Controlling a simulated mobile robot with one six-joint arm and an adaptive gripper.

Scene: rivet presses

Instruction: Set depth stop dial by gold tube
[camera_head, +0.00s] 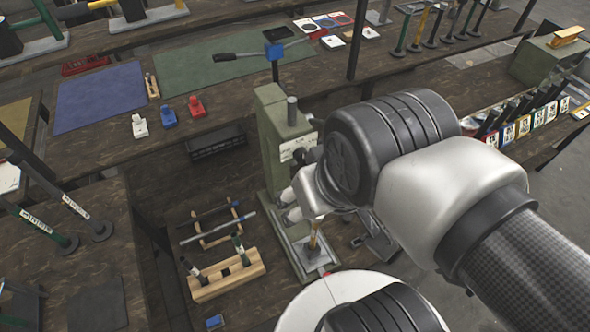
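A green rivet press (268,135) stands in the middle, with a grey post on its top and a white label on its face. A gold tube (315,238) stands upright at the press's pale base plate (308,262), partly hidden by my arm. A dark round knob (313,155) shows beside the label; I cannot tell whether it is the depth stop dial. My gripper (288,207) is at the front of the press, above the base plate and near the tube's upper part. My wrist hides much of this area, so finger opening and contact are unclear.
A wooden block holding dark-handled tools (228,278) and a rack with rods (215,225) lie left of the press. A black tray (215,142) and red, blue and white small blocks are behind.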

